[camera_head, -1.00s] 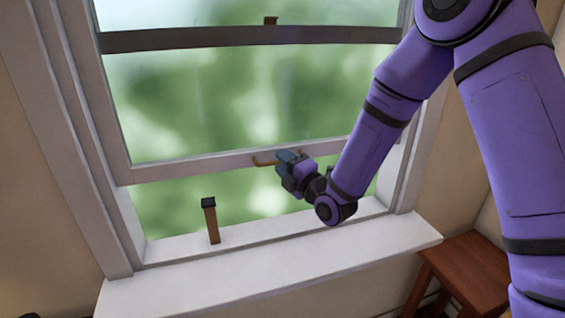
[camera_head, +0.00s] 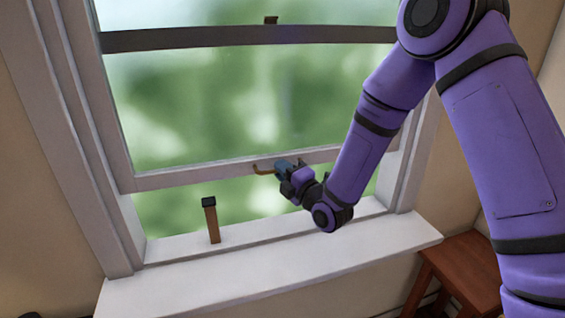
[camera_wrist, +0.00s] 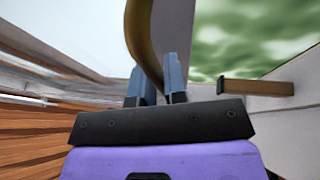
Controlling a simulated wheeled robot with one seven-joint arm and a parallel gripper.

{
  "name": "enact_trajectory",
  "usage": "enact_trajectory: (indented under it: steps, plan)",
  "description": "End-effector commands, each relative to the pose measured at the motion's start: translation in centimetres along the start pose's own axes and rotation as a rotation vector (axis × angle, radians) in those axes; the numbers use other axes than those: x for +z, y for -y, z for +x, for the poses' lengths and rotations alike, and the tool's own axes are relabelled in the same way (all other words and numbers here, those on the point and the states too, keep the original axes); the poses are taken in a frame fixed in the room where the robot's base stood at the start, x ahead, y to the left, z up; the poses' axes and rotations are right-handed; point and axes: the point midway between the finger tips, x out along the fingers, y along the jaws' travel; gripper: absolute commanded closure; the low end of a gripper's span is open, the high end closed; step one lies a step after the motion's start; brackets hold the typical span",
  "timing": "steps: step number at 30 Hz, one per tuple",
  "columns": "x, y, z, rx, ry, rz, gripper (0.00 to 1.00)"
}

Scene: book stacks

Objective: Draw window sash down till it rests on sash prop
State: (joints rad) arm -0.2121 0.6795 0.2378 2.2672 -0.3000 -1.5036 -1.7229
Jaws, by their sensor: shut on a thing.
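The window sash (camera_head: 180,179) is partly raised, its bottom rail across the window above a gap. A brass-coloured handle (camera_head: 262,171) is on that rail. The sash prop (camera_head: 212,222), a brown post with a black cap, stands upright on the sill at left, with a small gap between its cap and the rail. It also shows in the wrist view (camera_wrist: 258,88), at right. My gripper (camera_head: 282,168) is shut on the handle; in the wrist view the curved handle (camera_wrist: 143,35) runs between its blue fingers (camera_wrist: 158,85). The handle's right part is hidden by the gripper.
The white sill (camera_head: 250,268) is clear apart from the prop. The window frame (camera_head: 85,130) flanks the sash at left. A dark upper rail (camera_head: 180,37) with a small catch (camera_head: 271,20) crosses above. A brown wooden stool (camera_head: 470,268) stands below at right.

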Motion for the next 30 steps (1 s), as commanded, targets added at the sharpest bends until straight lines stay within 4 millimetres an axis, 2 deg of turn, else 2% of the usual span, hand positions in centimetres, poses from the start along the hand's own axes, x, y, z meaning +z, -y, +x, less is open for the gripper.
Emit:
enact_trajectory:
  steps: [1, 3, 12, 18, 26, 27, 29, 30]
  plan:
    - [-0.1, 1.4, -0.3, -0.010, -0.001, 0.003, 1.00]
    - [-0.3, 2.7, -0.5, -0.010, -0.002, 0.003, 1.00]
    - [-0.6, 7.5, -1.4, -0.007, -0.001, 0.001, 1.00]
    - [-0.7, 8.7, -1.8, -0.014, -0.001, 0.002, 1.00]
    - [-0.7, 8.8, -1.9, -0.020, -0.001, 0.002, 1.00]
    - [-0.7, 8.8, -1.9, -0.021, -0.001, 0.002, 0.75]
    - [-0.7, 8.8, -1.9, -0.020, -0.001, 0.002, 0.63]
    - [-0.7, 8.8, -1.9, -0.019, -0.001, 0.002, 0.63]
